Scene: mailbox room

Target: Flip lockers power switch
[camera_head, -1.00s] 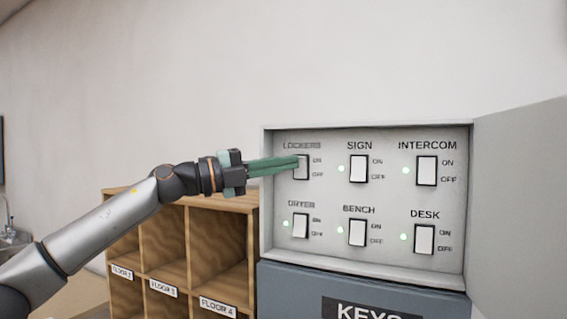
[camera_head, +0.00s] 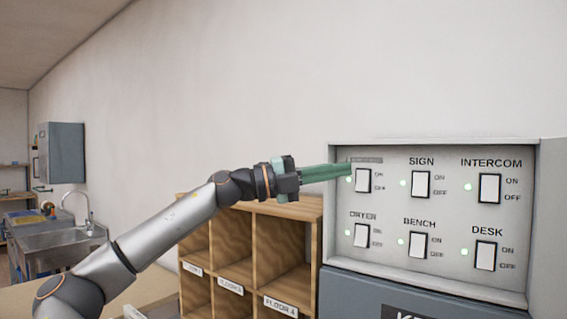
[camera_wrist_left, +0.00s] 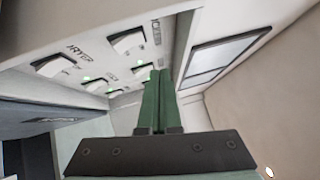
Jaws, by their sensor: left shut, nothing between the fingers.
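The lockers switch (camera_head: 362,181) is a white rocker in a dark frame, top left on the grey switch panel (camera_head: 390,238), with a lit green light at its left. Which way it is tilted I cannot tell. My left gripper (camera_head: 347,170) is shut and empty; its long green fingers come in from the left. Their tips overlap the LOCKERS label, just above and left of the rocker. Whether they touch the panel is unclear. The shut fingers also show in the left wrist view (camera_wrist_left: 158,102), pointing along the panel's switches. My right gripper is not in view.
Sign (camera_head: 421,184), intercom (camera_head: 489,188), dryer (camera_head: 361,236), bench (camera_head: 418,245) and desk (camera_head: 486,256) switches share the panel. Its open door (camera_head: 552,230) is at the right. A wooden pigeonhole shelf (camera_head: 285,208) stands below my arm. A sink (camera_head: 75,240) is far left.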

